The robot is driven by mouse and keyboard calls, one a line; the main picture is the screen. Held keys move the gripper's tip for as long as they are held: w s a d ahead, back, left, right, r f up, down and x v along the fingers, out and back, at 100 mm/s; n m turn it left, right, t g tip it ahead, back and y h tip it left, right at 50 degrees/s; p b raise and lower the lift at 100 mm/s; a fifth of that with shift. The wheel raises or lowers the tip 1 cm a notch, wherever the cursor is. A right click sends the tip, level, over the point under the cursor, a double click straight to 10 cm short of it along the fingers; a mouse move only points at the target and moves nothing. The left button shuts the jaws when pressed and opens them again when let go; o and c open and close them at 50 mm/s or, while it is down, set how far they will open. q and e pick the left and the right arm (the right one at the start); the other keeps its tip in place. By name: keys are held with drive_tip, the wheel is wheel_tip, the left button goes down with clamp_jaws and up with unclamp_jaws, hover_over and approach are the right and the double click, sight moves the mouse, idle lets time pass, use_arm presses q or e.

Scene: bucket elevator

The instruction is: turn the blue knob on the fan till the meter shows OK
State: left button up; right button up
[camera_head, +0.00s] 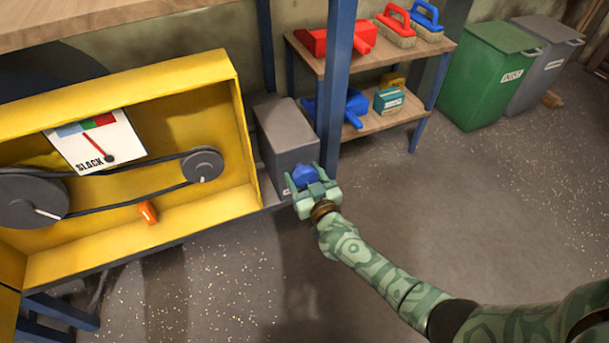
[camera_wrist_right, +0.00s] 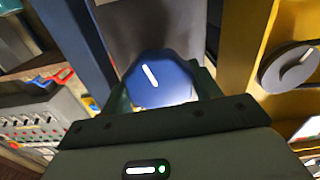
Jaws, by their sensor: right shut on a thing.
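The blue knob (camera_head: 304,174) is on the front of a grey box (camera_head: 286,137) beside the yellow housing. My right gripper (camera_head: 312,184) is at the knob and shut on it. In the right wrist view the knob (camera_wrist_right: 160,80) sits between the fingers, its white mark tilted with the top to the left. The meter (camera_head: 95,142) is a white card in the yellow housing with blue, red and green bands. Its red needle points up and left, its tip near the blue and red bands. The meter reads SLACK. My left gripper is not in view.
The yellow housing (camera_head: 245,150) holds two dark pulleys with a belt and an orange part (camera_head: 148,212). A blue post (camera_head: 337,90) stands just behind my right gripper. A wooden shelf (camera_head: 400,118) with brushes and green and grey bins stand further back. The floor at right is clear.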

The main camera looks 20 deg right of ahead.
drive_tip(key=shift+m, duration=0.8)
drive_tip(key=shift+f+m, duration=0.1)
drive_tip(key=shift+m, duration=1.1)
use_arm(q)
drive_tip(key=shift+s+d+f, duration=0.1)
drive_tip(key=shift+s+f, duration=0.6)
use_arm(e)
drive_tip(key=shift+m, duration=1.2)
drive_tip(key=o, duration=1)
drive_tip(key=shift+d, duration=0.1)
use_arm(q)
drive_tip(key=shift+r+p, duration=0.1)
drive_tip(key=shift+p, duration=0.2)
use_arm(e)
drive_tip(key=shift+s, duration=0.15)
